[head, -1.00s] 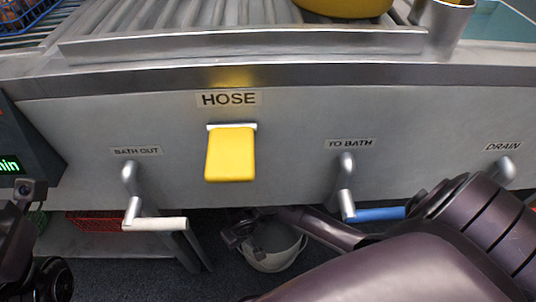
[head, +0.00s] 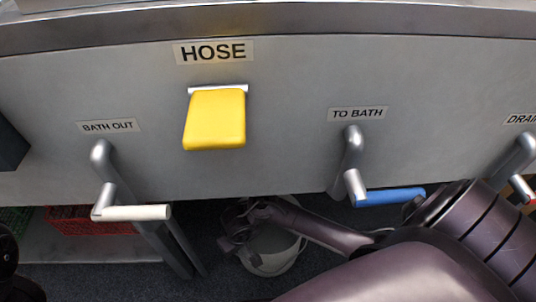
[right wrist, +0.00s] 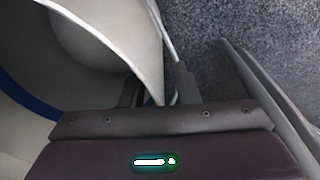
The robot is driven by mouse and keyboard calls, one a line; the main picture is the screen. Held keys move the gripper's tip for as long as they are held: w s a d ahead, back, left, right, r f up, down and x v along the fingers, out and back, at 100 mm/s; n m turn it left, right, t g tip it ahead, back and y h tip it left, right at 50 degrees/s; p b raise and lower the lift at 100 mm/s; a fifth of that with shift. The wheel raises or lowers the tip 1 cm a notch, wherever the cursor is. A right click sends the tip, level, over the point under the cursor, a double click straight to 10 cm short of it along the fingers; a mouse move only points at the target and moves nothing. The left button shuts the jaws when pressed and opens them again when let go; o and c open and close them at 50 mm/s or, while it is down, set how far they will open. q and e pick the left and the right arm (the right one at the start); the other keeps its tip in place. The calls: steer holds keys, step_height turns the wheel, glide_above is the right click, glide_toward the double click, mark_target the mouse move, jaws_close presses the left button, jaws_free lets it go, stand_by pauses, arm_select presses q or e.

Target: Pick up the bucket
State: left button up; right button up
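A whitish-grey bucket (head: 272,262) stands on the floor under the steel counter in the head view, partly hidden by my right arm. My right gripper (head: 238,228) is down at the bucket's left rim. In the right wrist view the bucket's pale curved wall (right wrist: 105,35) fills the left side, and its edge runs down between the two fingers of my right gripper (right wrist: 158,90). The fingers look a small way apart; whether they press on the wall is unclear. Only dark parts of my left arm show at the lower left, with no fingertips visible.
The steel counter front (head: 290,120) hangs above the bucket, with a yellow hose pad (head: 215,119), a white-handled lever (head: 135,212) and a blue-handled lever (head: 390,196). A red crate (head: 88,220) sits on a low shelf at left. Grey floor (right wrist: 245,30) lies beside the bucket.

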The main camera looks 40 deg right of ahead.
jaws_close()
stand_by(1.4)
